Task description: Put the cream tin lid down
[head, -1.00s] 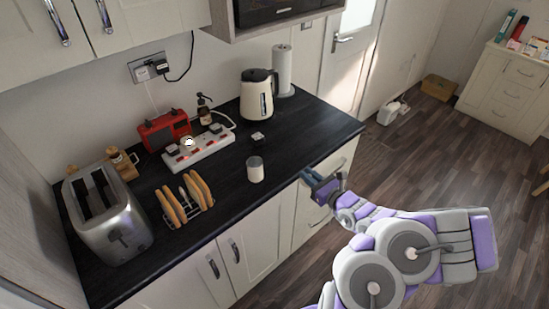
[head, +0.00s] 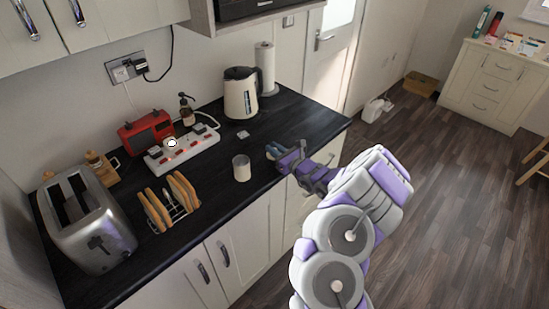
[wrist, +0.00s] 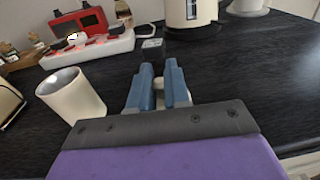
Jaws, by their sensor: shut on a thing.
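My gripper (head: 272,152) is over the dark worktop, to the right of an open cream tin (head: 241,168). In the wrist view the blue fingers (wrist: 159,80) are close together, shut on the cream tin lid. The lid itself is mostly hidden, and I cannot make out its edges. The cream tin also shows in the wrist view (wrist: 78,98), to the left of the fingers. It stands upright, apart from my gripper, and its top is uncovered.
A white power strip (head: 183,150), toast rack (head: 170,203) and toaster (head: 85,220) are to the left. Dark worktop (wrist: 262,85) is clear to the right.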

